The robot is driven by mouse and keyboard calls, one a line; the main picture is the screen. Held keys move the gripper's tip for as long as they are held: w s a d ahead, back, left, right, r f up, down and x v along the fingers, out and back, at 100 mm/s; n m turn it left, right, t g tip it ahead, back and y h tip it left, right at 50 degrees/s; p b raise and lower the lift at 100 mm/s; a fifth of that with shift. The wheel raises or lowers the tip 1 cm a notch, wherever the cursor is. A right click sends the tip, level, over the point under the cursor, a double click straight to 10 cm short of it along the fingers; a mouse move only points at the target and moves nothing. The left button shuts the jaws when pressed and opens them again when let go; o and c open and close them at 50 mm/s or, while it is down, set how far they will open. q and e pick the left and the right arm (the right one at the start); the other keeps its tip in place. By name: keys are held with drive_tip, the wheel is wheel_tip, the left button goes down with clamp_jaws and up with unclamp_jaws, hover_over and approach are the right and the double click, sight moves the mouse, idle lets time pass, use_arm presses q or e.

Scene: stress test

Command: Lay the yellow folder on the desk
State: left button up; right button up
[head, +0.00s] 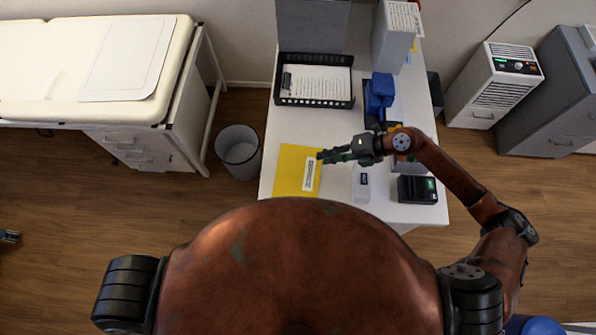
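The yellow folder (289,168) lies on the front left part of the white desk (284,124), with a white label strip on it. It looks flat on the desk. My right gripper (321,156) reaches in from the right, with its fingertips over the folder's right edge. I cannot tell whether the fingertips touch the folder or are a little above it, or whether they are apart or closed. A small dark piece at the far left edge, apparently my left gripper (9,236), is away from the desk. Its fingers are too cut off to read.
A black tray (343,103) with papers stands behind the folder. A blue object (380,92), a small white box (361,184) and a black device (417,190) are on the desk's right side. A bin (239,150) stands on the floor left of the desk.

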drive_tip(key=shift+d+r, duration=0.25)
wheel_tip(320, 180, up, 8)
drive_tip(key=d+p, duration=0.2)
drive_tip(key=p, duration=0.4)
drive_tip(key=shift+s+d, duration=0.15)
drive_tip(key=shift+s+f, duration=0.1)
drive_tip(key=shift+f, duration=0.05)
